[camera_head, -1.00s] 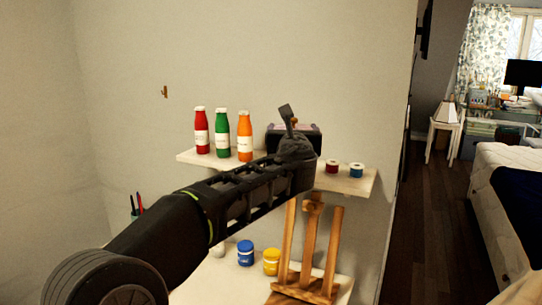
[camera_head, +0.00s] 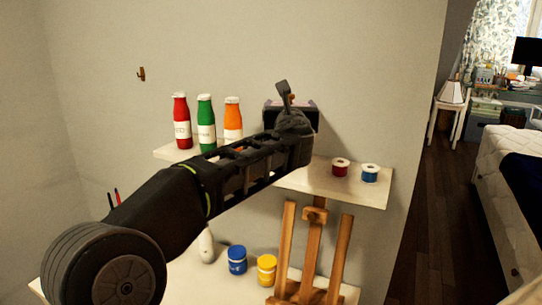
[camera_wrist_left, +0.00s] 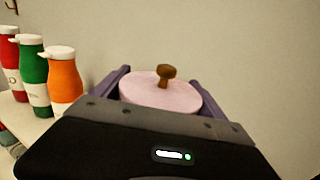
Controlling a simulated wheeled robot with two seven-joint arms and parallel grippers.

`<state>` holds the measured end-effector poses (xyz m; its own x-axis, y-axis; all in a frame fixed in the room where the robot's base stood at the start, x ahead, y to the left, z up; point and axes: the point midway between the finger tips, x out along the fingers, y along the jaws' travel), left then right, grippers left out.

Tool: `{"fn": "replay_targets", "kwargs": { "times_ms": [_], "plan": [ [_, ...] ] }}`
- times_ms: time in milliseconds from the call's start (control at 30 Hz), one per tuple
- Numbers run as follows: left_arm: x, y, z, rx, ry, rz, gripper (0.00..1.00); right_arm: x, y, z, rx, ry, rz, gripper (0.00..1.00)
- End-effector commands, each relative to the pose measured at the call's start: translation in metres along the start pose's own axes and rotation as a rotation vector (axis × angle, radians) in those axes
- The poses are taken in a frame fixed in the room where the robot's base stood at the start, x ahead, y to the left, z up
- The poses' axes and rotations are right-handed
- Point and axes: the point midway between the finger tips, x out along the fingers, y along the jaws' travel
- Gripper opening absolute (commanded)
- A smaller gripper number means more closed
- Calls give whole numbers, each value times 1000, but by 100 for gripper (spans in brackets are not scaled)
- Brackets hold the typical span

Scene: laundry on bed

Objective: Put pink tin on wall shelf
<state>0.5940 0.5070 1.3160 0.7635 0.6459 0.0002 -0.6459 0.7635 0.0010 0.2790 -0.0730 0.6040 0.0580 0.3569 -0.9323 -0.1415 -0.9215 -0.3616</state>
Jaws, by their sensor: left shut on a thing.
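The pink tin (camera_wrist_left: 150,94) has a round pink lid with a brown knob and shows in the left wrist view. My left gripper (camera_wrist_left: 160,90) is shut on it, with one purple finger at each side. In the head view my left gripper (camera_head: 291,106) is in front of the wall, over the middle of the white wall shelf (camera_head: 345,190). There the arm and hand hide most of the tin. I cannot tell whether the tin touches the shelf. My right gripper is not in view.
Red (camera_head: 182,122), green (camera_head: 206,125) and orange (camera_head: 233,120) bottles stand left of the gripper. A red spool (camera_head: 340,168) and a blue spool (camera_head: 370,173) sit at the shelf's right. Below are a wooden easel (camera_head: 313,250), a blue jar (camera_head: 237,260) and a yellow jar (camera_head: 267,270).

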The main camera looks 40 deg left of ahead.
Motion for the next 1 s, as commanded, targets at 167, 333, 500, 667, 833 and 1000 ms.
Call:
{"fn": "replay_targets", "kwargs": {
  "times_ms": [167,333,500,667,833,1000],
  "plan": [
    [0,0,-33,2,2,1,32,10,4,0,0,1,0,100],
    [0,0,-56,0,1,1,32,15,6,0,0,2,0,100],
    [0,0,-58,-1,-1,1,32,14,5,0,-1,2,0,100],
    [0,0,-58,-1,0,1,32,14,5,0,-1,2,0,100],
    [0,0,-77,0,2,1,32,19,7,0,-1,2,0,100],
    [0,0,-96,0,1,0,32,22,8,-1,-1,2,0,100]
  ]
}}
